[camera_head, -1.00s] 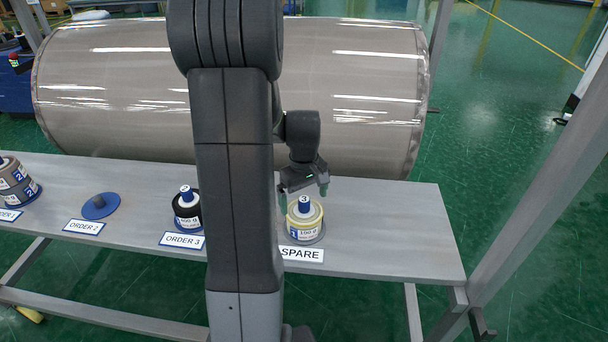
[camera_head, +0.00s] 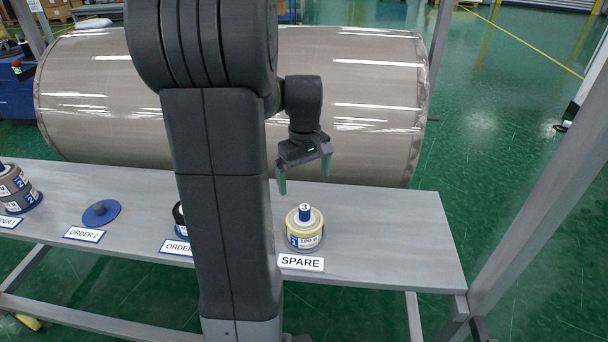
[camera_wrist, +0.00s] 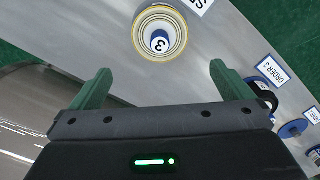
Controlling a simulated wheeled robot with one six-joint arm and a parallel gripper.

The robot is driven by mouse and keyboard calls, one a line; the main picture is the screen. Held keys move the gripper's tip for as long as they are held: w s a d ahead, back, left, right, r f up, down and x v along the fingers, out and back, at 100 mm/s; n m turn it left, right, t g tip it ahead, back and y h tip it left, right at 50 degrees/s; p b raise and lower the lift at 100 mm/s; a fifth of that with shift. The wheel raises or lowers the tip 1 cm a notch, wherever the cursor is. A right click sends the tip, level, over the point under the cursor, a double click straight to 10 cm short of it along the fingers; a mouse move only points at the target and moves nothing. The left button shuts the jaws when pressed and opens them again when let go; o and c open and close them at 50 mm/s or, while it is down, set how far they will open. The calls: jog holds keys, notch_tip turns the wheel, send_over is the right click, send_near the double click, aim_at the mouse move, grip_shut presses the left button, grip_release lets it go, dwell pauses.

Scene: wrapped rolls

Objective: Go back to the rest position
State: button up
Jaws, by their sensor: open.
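My gripper (camera_head: 304,175) is open and empty, with its green fingers above the bench near the spare spot. In the wrist view its two fingers (camera_wrist: 158,86) stand wide apart with nothing between them. A yellowish roll (camera_head: 304,238) with a blue core marked 3 stands upright behind the SPARE label (camera_head: 301,262), below my gripper and apart from it. The roll also shows in the wrist view (camera_wrist: 176,22), beyond the fingertips. My arm hides part of the bench and most of the black roll (camera_head: 179,219) at ORDER 3.
The grey bench (camera_head: 400,240) holds an empty blue disc base (camera_head: 101,213) at ORDER 2 and stacked rolls (camera_head: 15,190) at ORDER 1. A large wrapped roll (camera_head: 365,105) lies behind the bench. A grey post (camera_head: 540,170) rises at the right. The bench's right end is clear.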

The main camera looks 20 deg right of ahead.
aim_at(305, 207)
notch_tip(305, 207, down, 14)
jog(key=shift+r, duration=0.25)
jog(key=shift+r+p, duration=0.6)
jog(key=shift+r, duration=0.05)
jog(key=shift+r+p, duration=0.35)
jog(key=shift+r, duration=0.1)
jog(key=shift+f, duration=0.15)
